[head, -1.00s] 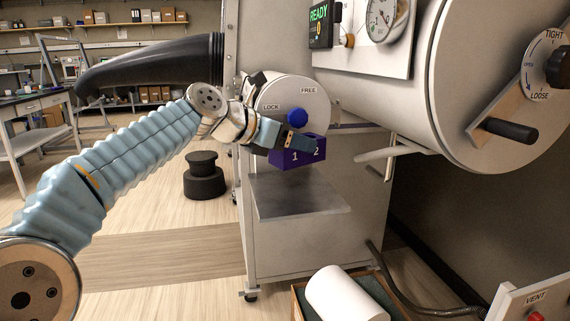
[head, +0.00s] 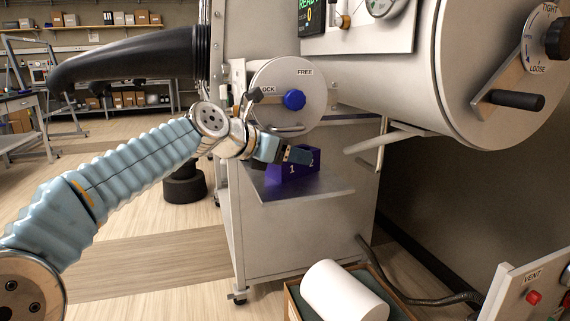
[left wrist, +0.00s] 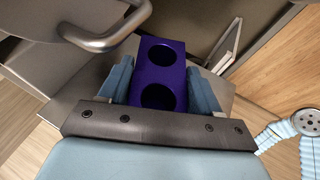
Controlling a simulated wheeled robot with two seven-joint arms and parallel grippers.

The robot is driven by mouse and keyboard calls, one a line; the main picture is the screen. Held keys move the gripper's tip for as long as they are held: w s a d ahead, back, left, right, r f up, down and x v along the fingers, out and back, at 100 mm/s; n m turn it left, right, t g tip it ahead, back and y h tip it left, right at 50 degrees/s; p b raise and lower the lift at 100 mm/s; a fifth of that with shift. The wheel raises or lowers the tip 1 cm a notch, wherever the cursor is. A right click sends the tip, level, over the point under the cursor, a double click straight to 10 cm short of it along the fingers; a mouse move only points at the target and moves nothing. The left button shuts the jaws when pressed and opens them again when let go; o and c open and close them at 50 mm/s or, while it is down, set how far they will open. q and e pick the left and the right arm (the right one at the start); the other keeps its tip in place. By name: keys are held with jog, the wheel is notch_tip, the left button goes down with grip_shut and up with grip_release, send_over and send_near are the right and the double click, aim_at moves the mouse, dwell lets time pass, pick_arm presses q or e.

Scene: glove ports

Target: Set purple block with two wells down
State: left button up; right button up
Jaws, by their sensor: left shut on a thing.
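The purple block with two wells (head: 293,168) is at the metal shelf (head: 300,192) on the front of the grey cabinet. Its front carries the numbers 1 and 2. My left gripper (head: 287,154) is shut on the block from the left and above. In the left wrist view the block (left wrist: 161,62) is between the two blue fingers (left wrist: 162,88), with both round wells open and empty. The block appears at or just above the shelf surface; I cannot tell whether it touches. My right gripper is out of view.
A round door with a blue knob (head: 294,100) and a handle sits just behind and above the block. A large cylinder (head: 440,70) is at upper right. A box with a white roll (head: 343,293) stands below. The shelf's front right is clear.

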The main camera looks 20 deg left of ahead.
pick_arm(q)
jog(key=shift+s+d+r, duration=0.2)
jog(key=shift+d, duration=0.05)
jog(key=shift+f, duration=0.1)
jog(key=o, duration=1.2)
jog(key=shift+f, duration=0.1)
jog(key=o, duration=0.4)
